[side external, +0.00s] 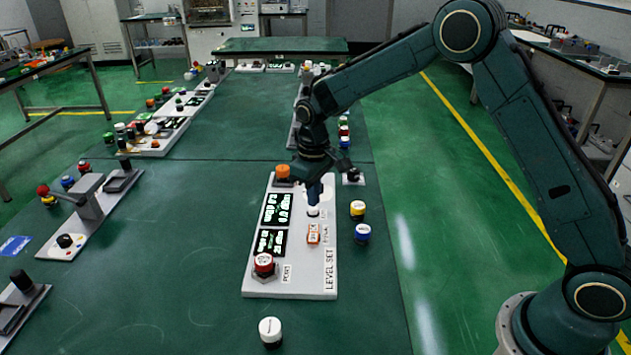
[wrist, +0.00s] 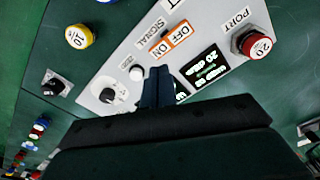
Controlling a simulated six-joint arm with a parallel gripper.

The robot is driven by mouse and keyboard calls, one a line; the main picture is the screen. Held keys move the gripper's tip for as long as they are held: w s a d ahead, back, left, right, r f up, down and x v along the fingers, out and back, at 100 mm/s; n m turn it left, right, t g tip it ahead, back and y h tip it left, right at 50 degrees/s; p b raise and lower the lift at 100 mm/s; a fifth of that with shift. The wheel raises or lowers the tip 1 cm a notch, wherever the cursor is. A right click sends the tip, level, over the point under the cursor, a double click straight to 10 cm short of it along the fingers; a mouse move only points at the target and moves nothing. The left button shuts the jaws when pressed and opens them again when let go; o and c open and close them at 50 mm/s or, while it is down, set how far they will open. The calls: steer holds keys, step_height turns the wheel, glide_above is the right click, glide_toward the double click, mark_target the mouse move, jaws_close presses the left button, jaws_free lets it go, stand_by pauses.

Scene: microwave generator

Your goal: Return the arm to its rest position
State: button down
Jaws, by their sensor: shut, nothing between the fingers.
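My gripper (side external: 314,203) is shut and empty, pointing down over the white LEVEL SET panel (side external: 318,282) in the side external view. Its fingertips are close to a small white knob (side external: 313,211); I cannot tell whether they touch it. My arm is bent and reaches from the right. The fingers and gripper body hide part of the panel and displays.
The panel carries an orange knob (side external: 283,171), a red knob (side external: 263,263), a lit display (side external: 271,242) and an orange ON/OFF switch (side external: 314,234). Yellow (side external: 357,209) and blue (side external: 362,232) knobs stand to its right. A lever device (side external: 90,200) stands left. The green table between is clear.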

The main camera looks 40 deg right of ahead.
steer(key=shift+r, duration=0.1)
steer(key=s+d+r+m+t, duration=0.1)
steer(key=s+d+r+t, duration=0.2)
steer(key=s+r, duration=1.2)
steer(key=s+d+r+m+t, duration=0.1)
steer(key=s+r, duration=0.1)
steer(key=s, duration=0.7)
steer(key=s+r+m+t, duration=0.1)
steer(key=s+r, duration=0.2)
steer(key=s, duration=0.6)
steer(key=shift+s+d+t, duration=0.15)
steer(key=shift+d+t, duration=0.15)
steer(key=shift+d, duration=0.1)
stand_by(0.5)
